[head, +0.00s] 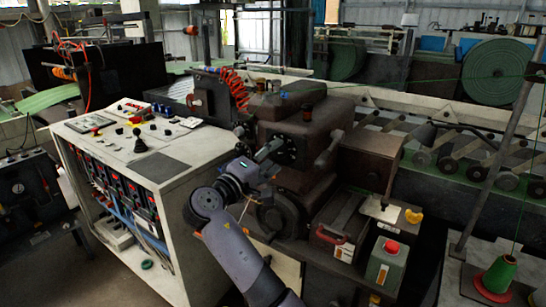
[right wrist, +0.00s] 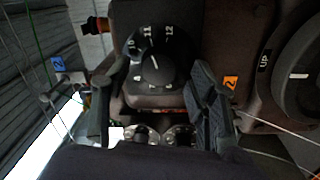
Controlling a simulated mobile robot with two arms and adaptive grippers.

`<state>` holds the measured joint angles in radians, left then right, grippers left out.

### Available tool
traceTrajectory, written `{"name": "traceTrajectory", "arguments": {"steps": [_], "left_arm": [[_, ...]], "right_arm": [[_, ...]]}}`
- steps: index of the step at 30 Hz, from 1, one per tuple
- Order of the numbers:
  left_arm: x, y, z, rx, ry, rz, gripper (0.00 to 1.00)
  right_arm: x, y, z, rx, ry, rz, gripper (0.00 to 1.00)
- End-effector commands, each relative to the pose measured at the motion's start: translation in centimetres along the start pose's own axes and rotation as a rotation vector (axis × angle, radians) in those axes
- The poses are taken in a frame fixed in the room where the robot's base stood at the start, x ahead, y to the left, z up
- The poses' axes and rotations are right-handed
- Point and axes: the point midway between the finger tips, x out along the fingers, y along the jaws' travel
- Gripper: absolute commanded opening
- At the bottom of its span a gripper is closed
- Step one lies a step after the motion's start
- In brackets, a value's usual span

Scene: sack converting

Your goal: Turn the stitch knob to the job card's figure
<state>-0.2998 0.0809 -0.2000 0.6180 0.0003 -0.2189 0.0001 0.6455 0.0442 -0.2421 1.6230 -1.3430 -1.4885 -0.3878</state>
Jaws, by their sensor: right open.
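The stitch knob (right wrist: 155,72) is a round black dial on a dark brown machine housing. White figures around its upper edge include 11 and 12, with a partly hidden one at the left. In the head view a dark round dial (head: 284,151) sits on the machine's face. My right gripper (head: 272,158) is in front of it. In the right wrist view its fingers (right wrist: 163,82) are open, one either side of the knob, with no clear contact visible. I cannot make out a job card.
A white control console (head: 125,150) with knobs and switches stands at the left. A green thread cone (head: 498,274) stands at the lower right.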

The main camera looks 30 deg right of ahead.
Motion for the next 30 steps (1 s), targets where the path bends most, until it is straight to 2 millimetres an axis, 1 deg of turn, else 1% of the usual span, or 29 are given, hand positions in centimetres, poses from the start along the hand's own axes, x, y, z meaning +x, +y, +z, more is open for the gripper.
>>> {"name": "traceTrajectory", "arguments": {"steps": [9,12,15,18,21,30], "left_arm": [[0.0,0.1,-0.1,0.0,0.001,0.001,0.4],[0.0,0.1,-0.1,0.0,0.001,0.001,0.4],[0.0,0.1,-0.1,0.0,0.001,0.001,0.4],[0.0,0.1,-0.1,0.0,0.001,0.001,0.4],[0.0,0.1,-0.1,0.0,0.001,0.001,0.4],[0.0,0.1,-0.1,0.0,0.001,0.001,0.4]], "right_arm": [[-6.5,-0.1,-0.1,0.0,0.003,-0.005,0.53],[-8.4,-0.1,0.0,-0.001,0.001,-0.005,0.53],[-9.8,-0.1,0.0,-0.001,0.001,-0.004,0.53],[-10.7,-0.1,0.0,-0.001,0.0,-0.003,0.53],[-11.1,-0.1,0.0,-0.001,-0.001,-0.003,0.53],[-11.2,-0.1,0.0,-0.001,-0.001,-0.002,0.53]]}}
